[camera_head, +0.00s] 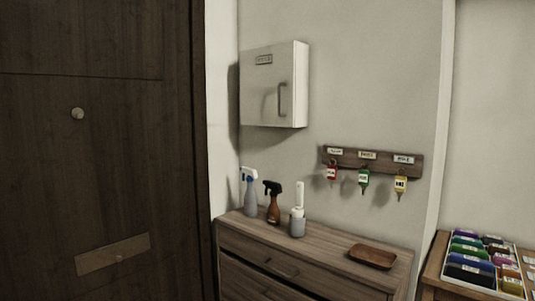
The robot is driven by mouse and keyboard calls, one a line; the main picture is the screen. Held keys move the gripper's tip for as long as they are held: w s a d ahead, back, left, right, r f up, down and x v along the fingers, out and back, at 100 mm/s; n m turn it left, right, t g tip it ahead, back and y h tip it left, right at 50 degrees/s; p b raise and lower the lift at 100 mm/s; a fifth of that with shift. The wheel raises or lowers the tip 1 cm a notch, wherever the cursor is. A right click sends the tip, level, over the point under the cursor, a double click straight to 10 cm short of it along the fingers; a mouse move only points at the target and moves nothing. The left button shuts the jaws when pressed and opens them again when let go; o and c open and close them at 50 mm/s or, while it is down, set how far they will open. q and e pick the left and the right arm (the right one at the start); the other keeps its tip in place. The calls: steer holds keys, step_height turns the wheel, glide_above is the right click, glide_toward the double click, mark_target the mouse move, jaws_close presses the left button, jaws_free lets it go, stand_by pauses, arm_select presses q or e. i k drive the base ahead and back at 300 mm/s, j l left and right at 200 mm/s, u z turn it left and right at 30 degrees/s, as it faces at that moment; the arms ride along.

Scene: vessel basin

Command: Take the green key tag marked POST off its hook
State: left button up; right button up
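A green key tag (364,178) hangs from the middle hook of a dark wooden key rack (350,156) on the wall. A key hangs below it, and a small white label is above its hook. The print on the tag is too small to read. A red key tag (332,174) hangs to its left and a yellow key tag (400,184) to its right, each with a label above. Neither of my grippers is in view.
A wooden dresser (270,243) stands below the rack, with two spray bottles (273,208), a white-topped bottle (298,222) and a brown tray (373,256). A white wall cabinet (270,88) hangs left. A box of coloured items (476,260) sits right. A dark door (100,160) fills the left.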

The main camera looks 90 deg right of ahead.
mark_target(363, 179)
steer(key=z, duration=3.45)
